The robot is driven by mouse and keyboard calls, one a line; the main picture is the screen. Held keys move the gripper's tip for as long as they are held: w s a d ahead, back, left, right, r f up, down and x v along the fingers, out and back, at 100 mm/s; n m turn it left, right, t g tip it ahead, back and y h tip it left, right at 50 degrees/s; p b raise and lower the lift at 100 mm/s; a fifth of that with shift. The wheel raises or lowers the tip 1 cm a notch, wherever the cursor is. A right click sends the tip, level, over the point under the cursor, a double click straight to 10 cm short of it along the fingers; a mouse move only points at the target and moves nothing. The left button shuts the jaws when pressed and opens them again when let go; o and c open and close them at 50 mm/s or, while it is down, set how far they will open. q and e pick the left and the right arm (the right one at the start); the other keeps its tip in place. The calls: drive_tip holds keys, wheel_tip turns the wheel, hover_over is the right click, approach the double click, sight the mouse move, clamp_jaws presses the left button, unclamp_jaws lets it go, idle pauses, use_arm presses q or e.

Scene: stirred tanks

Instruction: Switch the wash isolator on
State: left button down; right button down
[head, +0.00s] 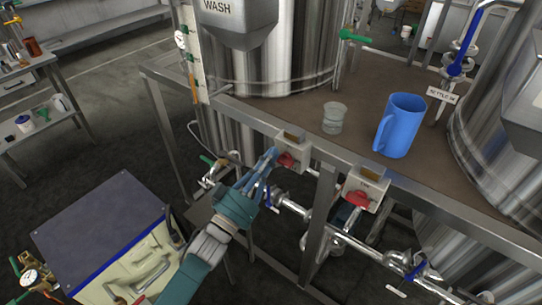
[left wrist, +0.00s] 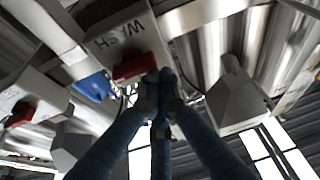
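The wash isolator (head: 293,150) is a pale box on the front rail of the bench frame. Its red handle (head: 286,160) faces me. In the left wrist view the box (left wrist: 112,38) reads WASH, and its red handle (left wrist: 134,66) lies across its lower part. My left gripper (head: 272,156) is just left of the handle. In the left wrist view its blue-sleeved fingers (left wrist: 159,86) are drawn together at the tips, at the handle's right end. I see nothing between them; whether they touch the handle is unclear. My right gripper is not in view.
A second isolator box (head: 366,187) with a red handle is to the right on the same rail. A blue jug (head: 401,126) and a glass beaker (head: 334,118) stand on the bench above. Pipes with valves (head: 340,238) run below. A crate-like box (head: 105,225) is at lower left.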

use_arm(q)
drive_tip(key=shift+a+f+n+y, duration=0.15)
drive_tip(key=shift+n+y, duration=0.15)
drive_tip(key=shift+n, duration=0.6)
drive_tip(key=shift+w+f+n+t+y+p, duration=0.15)
drive_tip(key=shift+n+t+y+p, duration=0.2)
drive_tip(key=shift+n, duration=0.25)
drive_tip(key=shift+f+n+y, duration=0.2)
drive_tip(key=shift+n+y, duration=0.05)
drive_tip(key=shift+n, duration=0.35)
drive_tip(key=shift+f+n+y+p, duration=0.1)
drive_tip(key=shift+n+y+p, duration=0.35)
drive_tip(key=shift+n, duration=0.35)
drive_tip(key=shift+f+n+g+y+p, duration=0.3)
drive_tip(key=shift+n+y+p, duration=0.4)
drive_tip(key=shift+n, duration=1.2)
drive_tip(key=shift+f+n+g+y+p, duration=0.1)
drive_tip(key=shift+f+n+y+p, duration=0.6)
drive_tip(key=shift+n, duration=1.2)
drive_tip(key=shift+f+n+g+y+p, duration=0.15)
drive_tip(key=shift+n+y+p, duration=0.3)
drive_tip(key=shift+n+p, duration=1)
drive_tip(key=shift+f+n+b, duration=0.1)
drive_tip(key=shift+n+b, duration=0.2)
drive_tip(key=shift+n, duration=0.65)
